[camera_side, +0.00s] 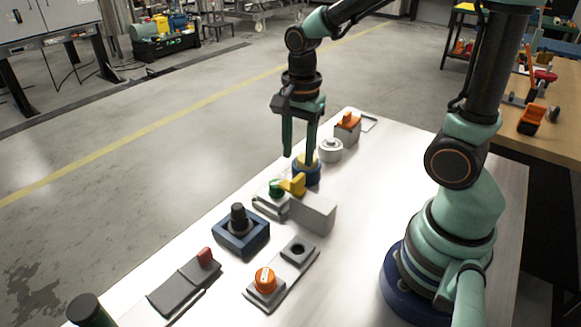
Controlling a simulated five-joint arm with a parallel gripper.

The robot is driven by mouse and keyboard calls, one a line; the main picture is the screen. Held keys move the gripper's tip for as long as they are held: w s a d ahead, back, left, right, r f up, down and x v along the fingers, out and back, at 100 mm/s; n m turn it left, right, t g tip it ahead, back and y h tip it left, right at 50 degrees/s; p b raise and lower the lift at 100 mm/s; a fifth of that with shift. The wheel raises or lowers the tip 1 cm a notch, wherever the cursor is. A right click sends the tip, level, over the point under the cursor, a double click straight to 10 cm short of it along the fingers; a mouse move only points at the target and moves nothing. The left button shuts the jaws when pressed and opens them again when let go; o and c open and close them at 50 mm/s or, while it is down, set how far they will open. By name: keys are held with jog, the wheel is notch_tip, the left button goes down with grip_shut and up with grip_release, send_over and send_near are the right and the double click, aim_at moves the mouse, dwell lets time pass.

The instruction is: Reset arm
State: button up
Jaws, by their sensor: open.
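My gripper (299,156) points straight down over the far half of the white table (335,262). Its two green fingers are apart, with nothing visible between them. The fingertips are near a blue round part with a yellow top (307,172), which stands behind a grey box with a yellow handle (313,212). From this angle I cannot tell whether a finger touches the blue part, and one finger partly hides it.
Nearby stand a white round part (330,150) and an orange-topped switch (347,127). Closer are a blue block with a black knob (240,232), a plate with an orange knob (265,281), a grey lever with a red tip (184,284) and a dark cylinder (90,310).

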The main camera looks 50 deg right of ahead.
notch_tip(320, 180, up, 9)
jog(key=s+a+n+t, duration=0.1)
jog(key=n+t, duration=0.4)
jog(key=n, duration=1.2)
jog(key=shift+s+r, duration=0.2)
jog(key=shift+s, duration=0.55)
